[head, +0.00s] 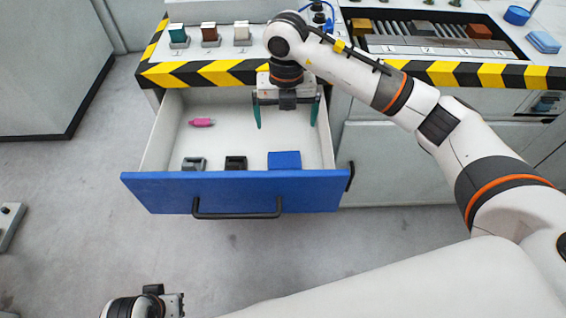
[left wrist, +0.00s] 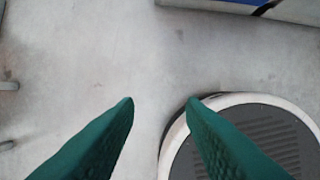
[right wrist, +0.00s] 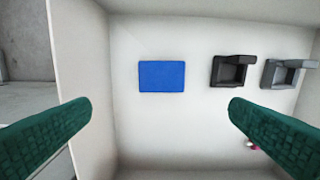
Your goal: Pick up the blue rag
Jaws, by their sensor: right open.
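The blue rag (head: 284,160) lies flat in the open drawer, near its front right. In the right wrist view the rag (right wrist: 161,76) is a blue rectangle on the white drawer floor, uncovered. My right gripper (head: 286,124) points down into the drawer, open and empty, behind the rag in the head view. In the right wrist view its green fingers (right wrist: 160,101) are wide apart, with the rag beyond the gap between them. My left gripper (left wrist: 160,100) is empty over the floor, its fingertips apart.
The drawer (head: 147,190) also holds a pink object (head: 201,122), a black holder (head: 235,163) and a grey holder (head: 194,163). The striped counter edge (head: 205,74) overhangs behind. A light-blue pad (head: 543,42) lies on the counter at right. Floor in front is clear.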

